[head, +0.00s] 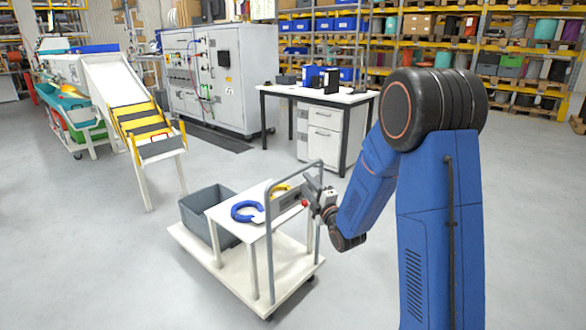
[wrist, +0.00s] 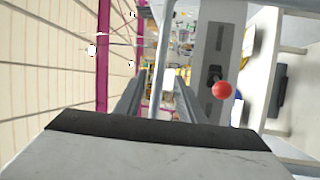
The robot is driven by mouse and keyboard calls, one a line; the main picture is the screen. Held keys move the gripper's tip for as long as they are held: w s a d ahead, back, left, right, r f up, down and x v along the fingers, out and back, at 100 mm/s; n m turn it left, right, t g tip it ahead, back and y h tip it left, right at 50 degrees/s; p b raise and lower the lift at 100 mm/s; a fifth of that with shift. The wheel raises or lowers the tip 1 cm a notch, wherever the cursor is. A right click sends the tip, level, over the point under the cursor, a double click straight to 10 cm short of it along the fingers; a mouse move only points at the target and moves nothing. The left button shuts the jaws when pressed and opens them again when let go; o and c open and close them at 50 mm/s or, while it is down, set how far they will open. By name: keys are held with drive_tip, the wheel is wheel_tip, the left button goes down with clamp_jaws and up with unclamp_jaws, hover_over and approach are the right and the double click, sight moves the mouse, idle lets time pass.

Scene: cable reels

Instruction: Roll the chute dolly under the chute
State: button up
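A white dolly (head: 232,275) stands on the floor at the centre front in the head view. It carries a grey bin (head: 197,222) and a small raised white shelf, and has a grey tube handle (head: 268,240) at its right end. The chute (head: 115,82), white with yellow and grey slats at its lower end, stands apart to the upper left. My gripper (head: 318,196) is at the upper part of the handle. In the wrist view its two fingers (wrist: 158,85) are apart, with a thin grey bar showing between them; I cannot tell whether they touch it.
A blue ring (head: 246,212) and a yellow ring lie on the shelf. A grey box with a red knob (wrist: 222,90) sits by the handle. A desk (head: 320,95) and a grey cabinet (head: 235,75) stand behind. Floor between dolly and chute is clear.

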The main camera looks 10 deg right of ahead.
drive_tip(key=x, duration=1.2)
clamp_jaws()
